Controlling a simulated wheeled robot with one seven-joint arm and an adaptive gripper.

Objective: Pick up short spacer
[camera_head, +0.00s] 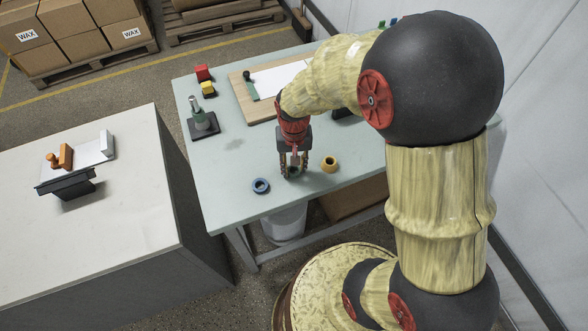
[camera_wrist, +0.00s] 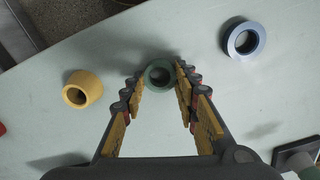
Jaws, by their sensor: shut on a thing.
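A green ring-shaped spacer (camera_wrist: 150,86) lies between my fingertips in the wrist view, with its hole facing the camera. My gripper (camera_wrist: 160,80) is shut on it, one finger on each side. In the head view my gripper (camera_head: 293,167) points down at the table near its front edge, and its fingers largely hide the green spacer. A blue ring (camera_head: 255,189) lies left of my gripper, and a taller-looking yellow ring (camera_head: 329,171) stands to its right. Both also show apart from my fingers in the wrist view, blue (camera_wrist: 231,39) and yellow (camera_wrist: 94,86).
The pale green table (camera_head: 235,155) also carries a wooden board (camera_head: 238,87) with a white sheet, red (camera_head: 202,73) and yellow (camera_head: 208,89) blocks, and a dark-based stand (camera_head: 203,123). A white counter (camera_head: 90,230) is at left. The table around the rings is clear.

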